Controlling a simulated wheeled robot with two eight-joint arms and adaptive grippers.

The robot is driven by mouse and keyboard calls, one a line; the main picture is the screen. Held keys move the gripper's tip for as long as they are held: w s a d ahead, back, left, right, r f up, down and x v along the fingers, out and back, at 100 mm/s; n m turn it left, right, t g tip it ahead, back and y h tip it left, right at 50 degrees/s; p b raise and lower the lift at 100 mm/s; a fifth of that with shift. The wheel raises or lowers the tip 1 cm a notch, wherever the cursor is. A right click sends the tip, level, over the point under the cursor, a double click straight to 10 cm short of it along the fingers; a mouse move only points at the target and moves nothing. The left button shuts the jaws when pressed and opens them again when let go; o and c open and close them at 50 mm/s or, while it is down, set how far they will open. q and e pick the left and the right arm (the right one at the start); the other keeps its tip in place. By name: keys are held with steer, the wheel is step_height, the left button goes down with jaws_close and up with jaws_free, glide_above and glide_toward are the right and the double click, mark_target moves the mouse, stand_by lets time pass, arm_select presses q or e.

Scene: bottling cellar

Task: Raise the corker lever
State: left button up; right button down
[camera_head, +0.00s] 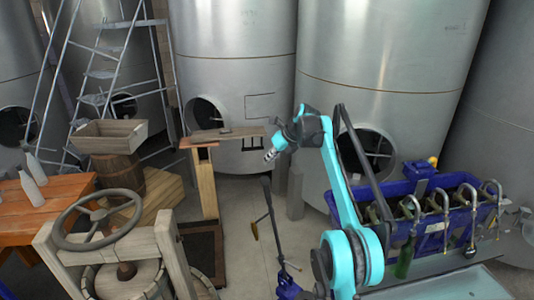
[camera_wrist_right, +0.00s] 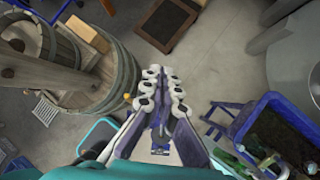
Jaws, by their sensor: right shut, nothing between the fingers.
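A blue corker (camera_head: 287,289) stands on the floor at the bottom centre of the head view, cut off by the frame's lower edge. A dark lever with a black grip (camera_head: 266,183) rises steeply from it. My right gripper (camera_head: 270,156) is above the lever's top in the picture; I cannot tell the gap in depth. In the wrist view my right gripper (camera_wrist_right: 163,78) has its fingers closed together with nothing between them. The lever cannot be made out in the wrist view. My left gripper is not in view.
A wooden press with a handwheel (camera_head: 96,220) stands at lower left, near a wooden table (camera_head: 50,203) with bottles. A blue filler trough (camera_head: 420,187) with metal spouts and a green bottle (camera_head: 404,260) is at right. Large steel tanks (camera_head: 235,60) line the back.

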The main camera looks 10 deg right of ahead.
steer(key=s+f+n+h+b, duration=0.1)
steer(key=s+f+n+b, duration=0.5)
steer(key=s+n+b, duration=0.4)
steer(key=s+f+n+h+b, duration=0.2)
steer(key=s+f+n+b, duration=0.5)
steer(key=s, duration=0.6)
steer(key=s+d+f+n+t+h+b, duration=0.1)
steer(key=s+f+n+b, duration=0.6)
steer(key=s+f, duration=0.5)
steer(key=s+d+f+n+b, duration=0.1)
steer(key=s+f+n+b, duration=0.5)
steer(key=s+f, duration=0.7)
step_height(320, 180, down, 6)
steer(key=shift+s+f+n+t+h+b, duration=0.15)
steer(key=shift+s+n+t+h+b, duration=0.2)
steer(key=shift+b, duration=0.75)
steer(key=shift+w, duration=0.1)
